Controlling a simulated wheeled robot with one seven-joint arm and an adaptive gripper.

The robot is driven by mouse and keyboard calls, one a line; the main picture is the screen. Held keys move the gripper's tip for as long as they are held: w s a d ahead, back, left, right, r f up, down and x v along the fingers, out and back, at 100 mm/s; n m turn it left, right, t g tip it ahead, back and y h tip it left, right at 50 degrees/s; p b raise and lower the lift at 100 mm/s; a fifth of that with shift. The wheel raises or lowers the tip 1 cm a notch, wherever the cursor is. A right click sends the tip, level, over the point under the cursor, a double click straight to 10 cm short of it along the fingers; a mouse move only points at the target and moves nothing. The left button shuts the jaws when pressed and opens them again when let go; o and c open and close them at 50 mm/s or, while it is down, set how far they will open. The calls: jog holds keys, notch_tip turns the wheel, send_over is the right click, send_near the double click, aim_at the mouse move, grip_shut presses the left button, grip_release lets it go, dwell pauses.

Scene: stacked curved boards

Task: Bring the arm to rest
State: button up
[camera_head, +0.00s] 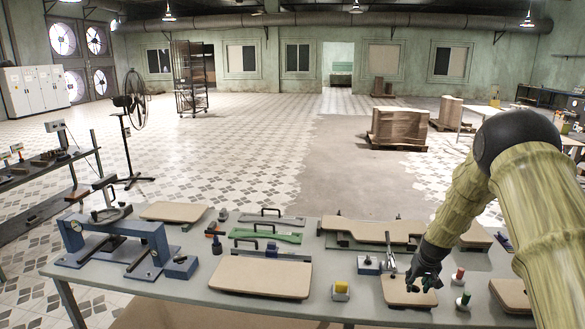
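My arm (480,185) comes in from the right edge, with a pale yellow-green ribbed cover and a dark round elbow. It bends down toward the front right of the workbench (190,300). My gripper (424,284) is dark and small at its end, pointing down over a tan board (400,297). Its fingertips look spread apart, with nothing seen between them. I cannot tell whether the fingers touch the board. The gripper hides part of that board.
A blue-grey frame fixture (112,232) stands at the bench's left. A large tan board (262,278) lies front middle, a long shaped one (370,230) behind. Green-handled (463,302) and red-handled (458,275) pieces stand right of the gripper. A yellow-topped block (341,290) stands left.

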jog(key=s+a+f+g+b, duration=0.1)
jog(key=s+a+f+b, duration=0.35)
jog(key=s+f, duration=0.9)
jog(key=s+a+f+g+b, duration=0.1)
jog(key=s+a+f+b, duration=0.35)
jog(key=s+f, duration=0.85)
jog(key=s+a+f+b, duration=0.1)
jog(key=s+a+f, duration=0.1)
jog(key=s, duration=0.8)
jog(key=s+a+f+g+b, duration=0.1)
jog(key=s+a, duration=0.4)
jog(key=s, duration=0.6)
jog(key=s+a+f+n+b, duration=0.1)
jog(key=s+a+f+b, duration=0.2)
jog(key=s, duration=0.8)
jog(key=shift+a+f+g+y, duration=0.3)
jog(key=shift+a+f+g, duration=0.15)
jog(key=shift+f, duration=0.3)
